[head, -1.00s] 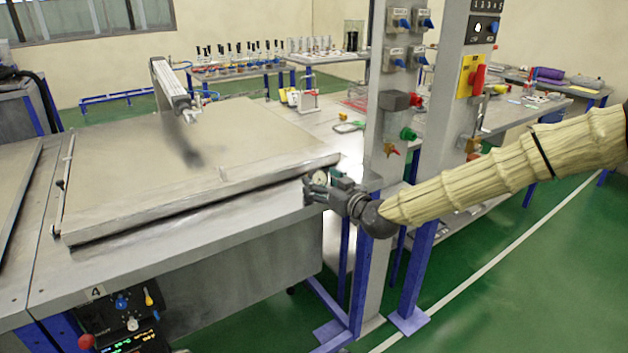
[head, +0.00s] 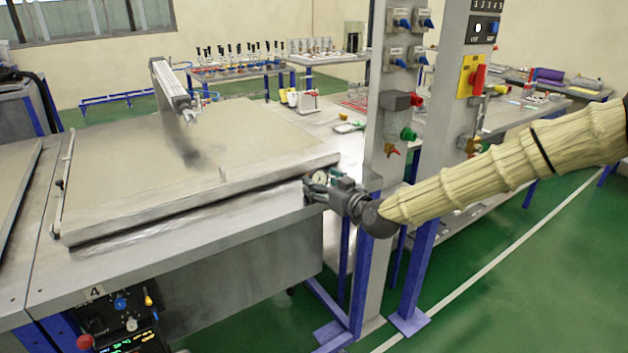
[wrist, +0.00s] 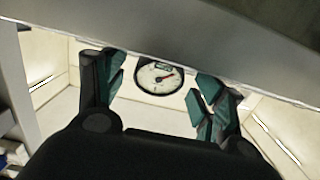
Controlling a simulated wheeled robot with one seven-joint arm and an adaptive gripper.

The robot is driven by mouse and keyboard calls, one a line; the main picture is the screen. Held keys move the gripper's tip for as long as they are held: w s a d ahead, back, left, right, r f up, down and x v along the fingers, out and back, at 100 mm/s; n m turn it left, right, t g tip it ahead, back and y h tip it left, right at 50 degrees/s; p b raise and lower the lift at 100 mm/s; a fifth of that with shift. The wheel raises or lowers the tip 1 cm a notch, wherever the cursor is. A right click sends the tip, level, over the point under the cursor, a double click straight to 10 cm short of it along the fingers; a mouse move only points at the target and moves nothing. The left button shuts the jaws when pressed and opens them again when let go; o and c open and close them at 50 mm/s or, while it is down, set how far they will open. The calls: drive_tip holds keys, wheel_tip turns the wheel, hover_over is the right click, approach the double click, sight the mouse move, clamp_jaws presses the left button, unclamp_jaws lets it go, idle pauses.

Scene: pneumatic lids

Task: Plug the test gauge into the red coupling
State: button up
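The test gauge, a round white dial with a red needle in a dark rim, shows in the wrist view (wrist: 159,77) between my gripper's teal fingers (wrist: 163,88). Gaps seem to show on both sides of it, so the fingers look open around it. In the head view the gauge (head: 320,178) is small, at the right front corner of the large grey lid, with my gripper (head: 313,188) right at it. What bears the gauge is hidden. The red coupling (head: 416,100) sits on the grey post, above and right of my gripper, over a green coupling (head: 408,134).
A brass-coloured fitting with a red part (head: 391,150) is below the couplings. The large lid (head: 240,150) lies left of my gripper, its edge close above the fingers in the wrist view. A second post (head: 440,130) stands to the right. Green floor is free in front.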

drive_tip(key=c, duration=0.9)
drive_tip(key=shift+w+r+p, duration=0.1)
drive_tip(key=shift+r+p, duration=1.3)
drive_tip(key=shift+r, duration=1.6)
drive_tip(key=shift+c, duration=0.2)
